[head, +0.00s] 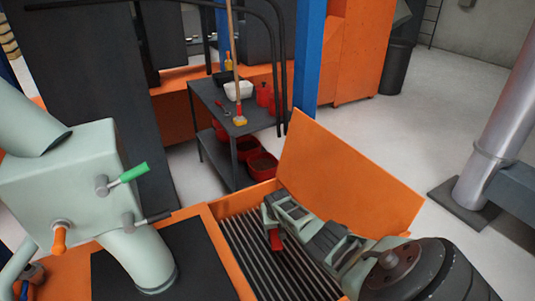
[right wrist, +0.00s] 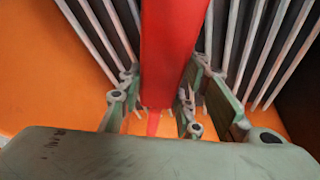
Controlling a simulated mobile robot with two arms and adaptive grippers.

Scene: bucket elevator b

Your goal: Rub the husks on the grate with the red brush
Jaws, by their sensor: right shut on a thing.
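My right gripper (head: 270,218) reaches over the slatted grate (head: 245,250) from the right and is shut on the red brush (head: 275,240). In the right wrist view the red brush (right wrist: 168,45) lies between the fingers of the gripper (right wrist: 163,85), with the pale bars of the grate (right wrist: 95,25) beyond it. I cannot tell whether the brush touches the bars. No husks can be made out on the visible bars; the arm covers the grate's right part. My left gripper is not in view.
An orange lid (head: 345,175) stands open behind the grate. A pale green machine housing with a green-handled lever (head: 130,172) is at left. A dark shelf table (head: 225,105) with a white tub (head: 238,90) and red containers stands behind. Open floor lies at right.

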